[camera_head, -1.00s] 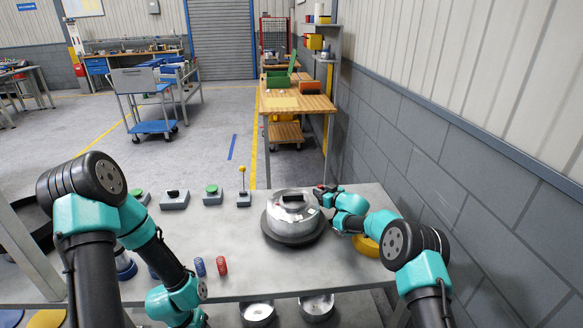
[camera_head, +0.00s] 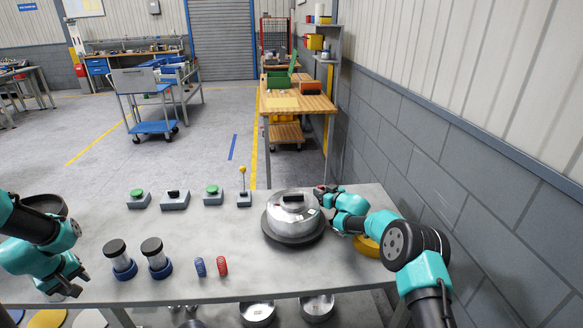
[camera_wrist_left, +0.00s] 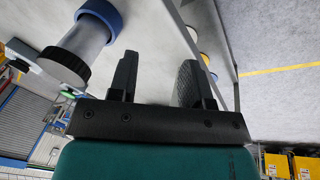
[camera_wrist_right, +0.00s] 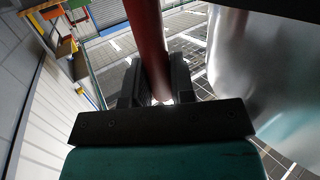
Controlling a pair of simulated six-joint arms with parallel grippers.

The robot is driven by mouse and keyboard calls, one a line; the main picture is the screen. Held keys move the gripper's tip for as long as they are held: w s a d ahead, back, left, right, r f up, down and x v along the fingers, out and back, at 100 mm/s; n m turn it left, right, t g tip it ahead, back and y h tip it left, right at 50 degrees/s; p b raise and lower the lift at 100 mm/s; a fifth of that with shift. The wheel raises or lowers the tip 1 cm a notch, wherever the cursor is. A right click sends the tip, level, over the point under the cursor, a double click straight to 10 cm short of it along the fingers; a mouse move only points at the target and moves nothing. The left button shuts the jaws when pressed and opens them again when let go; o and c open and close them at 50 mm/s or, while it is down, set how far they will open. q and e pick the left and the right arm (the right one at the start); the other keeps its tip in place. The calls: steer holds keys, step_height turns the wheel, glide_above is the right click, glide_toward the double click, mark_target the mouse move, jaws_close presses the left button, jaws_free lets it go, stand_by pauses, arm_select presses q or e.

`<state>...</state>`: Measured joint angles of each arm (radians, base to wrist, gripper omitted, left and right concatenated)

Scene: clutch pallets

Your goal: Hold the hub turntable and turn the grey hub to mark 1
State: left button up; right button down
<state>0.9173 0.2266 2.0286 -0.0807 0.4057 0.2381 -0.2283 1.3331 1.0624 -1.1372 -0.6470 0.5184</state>
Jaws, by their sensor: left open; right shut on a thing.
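The silver-grey hub (camera_head: 293,211) sits on a round dark turntable (camera_head: 290,239) at the right of the bench. A black slotted piece (camera_head: 293,200) is on its top. My right gripper (camera_head: 326,196) is at the hub's right side. In the right wrist view it is shut on an upright red bar (camera_wrist_right: 148,35), with the shiny hub wall (camera_wrist_right: 250,75) close on the right. My left gripper (camera_head: 75,284) is open and empty at the bench's front left, far from the hub; its fingers also show in the left wrist view (camera_wrist_left: 155,82). I cannot make out mark 1.
Two black-capped canisters with blue rings (camera_head: 119,260) (camera_head: 156,258) stand right of my left gripper. Blue (camera_head: 200,267) and red (camera_head: 222,266) springs stand mid-bench. Several button boxes (camera_head: 174,200) line the back edge. A yellow disc (camera_head: 366,246) lies behind my right arm.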

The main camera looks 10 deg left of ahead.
arm_select(q)
steer(key=w+r+m, duration=0.1)
steer(key=w, duration=0.2)
steer(key=w+r+m, duration=0.1)
steer(key=w, duration=0.3)
steer(key=w+r+m, duration=0.1)
steer(key=w+r, duration=0.1)
steer(key=w, duration=0.2)
steer(key=shift+a+r, duration=0.1)
steer(key=shift+a, duration=0.15)
steer(key=w+d+r+m+g+h, duration=0.1)
steer(key=w+d+r+m, duration=0.1)
steer(key=w+d+m, duration=0.75)
steer(key=w+d+r+m+g+h, duration=0.15)
steer(key=w+d+m, duration=0.25)
steer(key=w+d, duration=1.1)
steer(key=w+d+r+m, duration=0.2)
steer(key=w+d+m, duration=0.1)
steer(key=d, duration=0.5)
steer(key=w+d+r+m+y, duration=0.1)
steer(key=w+d+r+m, duration=0.2)
steer(key=w+d, duration=0.3)
steer(key=w+d+r+m+y, duration=0.1)
steer(key=w+d+m, duration=0.3)
steer(key=d, duration=0.6)
steer(key=shift+w+r, duration=0.55)
steer(key=shift+r, duration=0.2)
steer(key=shift+d+f+m+g, duration=0.1)
steer(key=shift+m+g, duration=0.15)
